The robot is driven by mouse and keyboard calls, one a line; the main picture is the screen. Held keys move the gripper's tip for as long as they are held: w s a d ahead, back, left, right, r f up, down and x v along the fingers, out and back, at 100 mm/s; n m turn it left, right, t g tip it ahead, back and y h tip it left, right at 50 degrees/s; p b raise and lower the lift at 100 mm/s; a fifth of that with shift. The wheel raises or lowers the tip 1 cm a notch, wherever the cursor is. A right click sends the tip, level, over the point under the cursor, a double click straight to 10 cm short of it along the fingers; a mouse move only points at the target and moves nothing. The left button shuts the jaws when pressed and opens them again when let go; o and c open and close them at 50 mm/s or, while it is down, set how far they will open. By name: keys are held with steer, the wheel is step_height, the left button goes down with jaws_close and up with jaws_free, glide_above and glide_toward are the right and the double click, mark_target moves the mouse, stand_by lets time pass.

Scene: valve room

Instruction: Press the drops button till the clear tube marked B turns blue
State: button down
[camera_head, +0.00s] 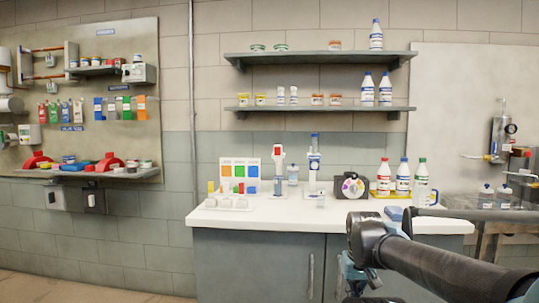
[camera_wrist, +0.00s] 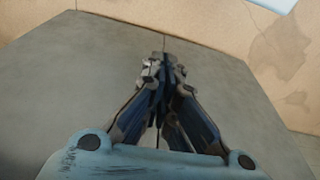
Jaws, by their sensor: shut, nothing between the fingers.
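On the white counter (camera_head: 257,217) in the head view stand two upright dispensers, one with a red part (camera_head: 278,165) and one with a blue top (camera_head: 314,155). Small clear containers stand near them, one at the blue-topped dispenser's foot (camera_head: 320,200) and one between the two (camera_head: 293,174). At this size I cannot read a B, nor tell which part is the drops button. My gripper (camera_wrist: 163,62) shows in the wrist view with its dark blue fingers together and nothing between them. It faces a plain grey surface, apart from the counter-top items.
A color chart (camera_head: 239,172), a round color wheel (camera_head: 352,187) and capped bottles (camera_head: 402,177) stand on the counter. Shelves (camera_head: 320,108) hang above. My arm crosses the lower right, in front of the grey cabinet (camera_head: 255,265). Floor is free at the lower left.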

steer(key=shift+w, duration=0.25)
steer(key=w+a+r+n+t+h, duration=0.1)
steer(key=w+a+r+n+h, duration=0.15)
steer(key=w+r, duration=0.7)
steer(key=w+a+r+n+t+h, duration=0.15)
steer(key=w+r+n, duration=0.25)
steer(key=w+r, duration=0.55)
steer(key=w+a+r+n+t+h, duration=0.1)
steer(key=w+a+r+n+t, duration=0.1)
steer(key=w+a+r, duration=0.5)
steer(key=w+a+r+n+t+h, duration=0.1)
steer(key=w+a+r+n+t, duration=0.1)
steer(key=w+a+r, duration=0.6)
steer(key=a+r+n, duration=0.1)
steer(key=a+r, duration=0.2)
steer(key=a, duration=0.2)
steer(key=shift+r+t+h, duration=0.15)
steer(key=shift+t+h, duration=0.2)
steer(key=shift+h, duration=0.05)
steer(key=shift+w+n, duration=0.1)
steer(key=shift+n, duration=0.15)
